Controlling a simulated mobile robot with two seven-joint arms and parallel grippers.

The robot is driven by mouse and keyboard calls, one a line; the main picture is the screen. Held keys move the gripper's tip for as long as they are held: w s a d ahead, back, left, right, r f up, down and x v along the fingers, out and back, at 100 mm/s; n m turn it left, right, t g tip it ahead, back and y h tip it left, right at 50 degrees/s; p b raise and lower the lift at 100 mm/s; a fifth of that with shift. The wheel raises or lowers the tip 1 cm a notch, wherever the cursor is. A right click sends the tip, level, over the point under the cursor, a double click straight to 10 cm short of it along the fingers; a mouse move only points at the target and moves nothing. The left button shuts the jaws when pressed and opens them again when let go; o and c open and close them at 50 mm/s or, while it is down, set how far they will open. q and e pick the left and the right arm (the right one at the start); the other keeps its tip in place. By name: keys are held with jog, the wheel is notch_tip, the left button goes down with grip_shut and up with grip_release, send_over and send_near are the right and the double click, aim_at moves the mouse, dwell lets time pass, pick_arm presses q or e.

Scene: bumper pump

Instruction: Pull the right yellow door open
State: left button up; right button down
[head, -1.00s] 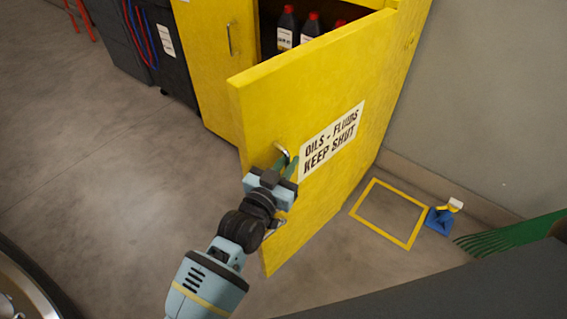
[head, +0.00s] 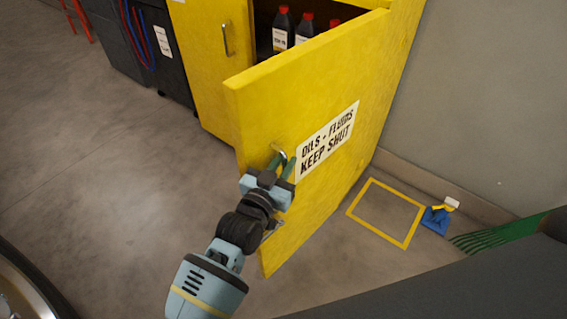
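The right yellow door (head: 330,190) stands swung well out from the cabinet and bears a white sign (head: 327,140) reading "OILS - FLUIDS KEEP SHUT". Its metal handle (head: 281,152) is near the door's free edge. My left gripper (head: 283,166) is at this handle. Its two green fingers look apart, one on each side of the bar, with a gap wider than the bar. My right gripper is out of view.
The left yellow door (head: 212,60) is closed. Red-capped bottles (head: 283,30) stand inside the cabinet. A dark cart (head: 165,65) is to its left. A yellow floor outline (head: 385,212), a blue dustpan-like object (head: 436,220) and a green rake (head: 500,234) lie at right. The left floor is clear.

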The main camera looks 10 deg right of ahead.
pick_arm(q)
jog(key=v, duration=0.7)
jog(key=shift+s+a, duration=0.25)
jog(key=shift+s, duration=0.05)
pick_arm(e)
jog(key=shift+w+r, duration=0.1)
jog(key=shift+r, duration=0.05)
pick_arm(q)
jog(key=shift+s, duration=0.15)
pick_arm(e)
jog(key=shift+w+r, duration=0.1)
